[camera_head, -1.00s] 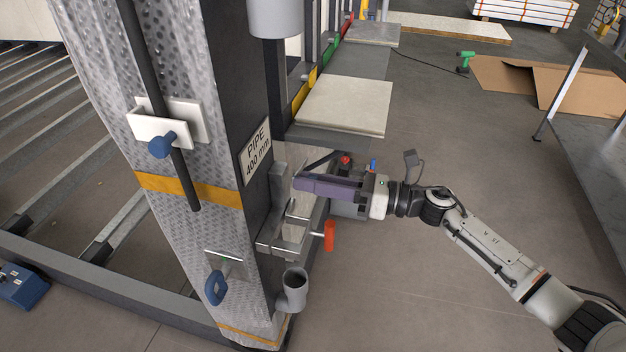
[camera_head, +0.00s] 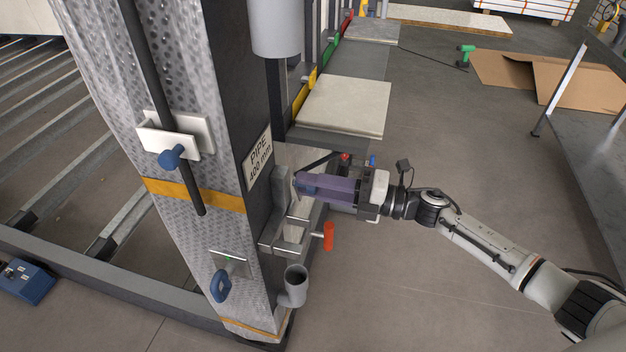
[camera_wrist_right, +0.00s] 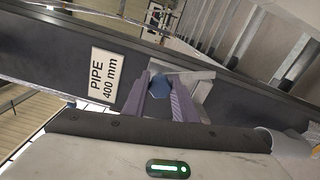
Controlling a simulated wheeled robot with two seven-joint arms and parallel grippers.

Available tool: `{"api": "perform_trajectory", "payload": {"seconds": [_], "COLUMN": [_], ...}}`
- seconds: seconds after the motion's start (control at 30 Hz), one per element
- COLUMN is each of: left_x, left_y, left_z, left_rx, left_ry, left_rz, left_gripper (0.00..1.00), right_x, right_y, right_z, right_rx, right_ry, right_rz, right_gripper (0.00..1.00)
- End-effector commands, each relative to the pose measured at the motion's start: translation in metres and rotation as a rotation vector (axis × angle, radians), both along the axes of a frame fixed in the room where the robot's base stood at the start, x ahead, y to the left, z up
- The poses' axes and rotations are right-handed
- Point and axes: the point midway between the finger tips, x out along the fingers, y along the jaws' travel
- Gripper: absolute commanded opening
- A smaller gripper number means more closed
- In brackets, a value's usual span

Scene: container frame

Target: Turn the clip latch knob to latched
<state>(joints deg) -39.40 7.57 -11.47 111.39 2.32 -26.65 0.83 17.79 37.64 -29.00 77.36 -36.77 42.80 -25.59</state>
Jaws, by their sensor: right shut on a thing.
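A blue knob (camera_wrist_right: 159,84) sits between the purple fingers of my right gripper (camera_wrist_right: 159,90) in the right wrist view. It is at the grey bracket (camera_wrist_right: 198,86) on the dark side of the post. In the head view my right gripper (camera_head: 300,186) reaches in from the right, just right of the "PIPE 400 mm" label (camera_head: 258,158). Its fingers are shut on the knob, and a little blue (camera_head: 309,189) shows between them. The fingers partly hide the knob, and I cannot read its latch position. My left gripper is not in view.
Close below the gripper are a red handle (camera_head: 328,236) and a grey pipe elbow (camera_head: 294,287). A pale board (camera_head: 345,105) lies on a shelf just above. Another blue knob (camera_head: 172,159) on a white clip and a blue handle (camera_head: 221,286) are on the post's front.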

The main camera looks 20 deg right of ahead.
Motion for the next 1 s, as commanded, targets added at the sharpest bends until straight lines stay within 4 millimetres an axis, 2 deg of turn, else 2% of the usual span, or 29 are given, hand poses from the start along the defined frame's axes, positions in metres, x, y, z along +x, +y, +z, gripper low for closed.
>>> {"api": "perform_trajectory", "payload": {"seconds": [0.17, 0.5, 1.0], "left_x": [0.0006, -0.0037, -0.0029], "left_y": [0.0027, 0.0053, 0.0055], "left_z": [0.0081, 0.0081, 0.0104], "left_rx": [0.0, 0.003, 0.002], "left_ry": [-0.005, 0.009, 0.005], "left_rz": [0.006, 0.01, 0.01], "left_gripper": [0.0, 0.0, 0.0], "right_x": [0.0003, 0.0001, -0.0002], "right_y": [-0.0009, -0.0009, -0.0005], "right_z": [0.0016, 0.0003, -0.0007], "right_rx": [0.08, 0.186, 0.22], "right_ry": [0.121, 0.277, 0.328], "right_rz": [-0.001, -0.001, 0.0], "right_gripper": [0.0, 0.0, 0.0]}}
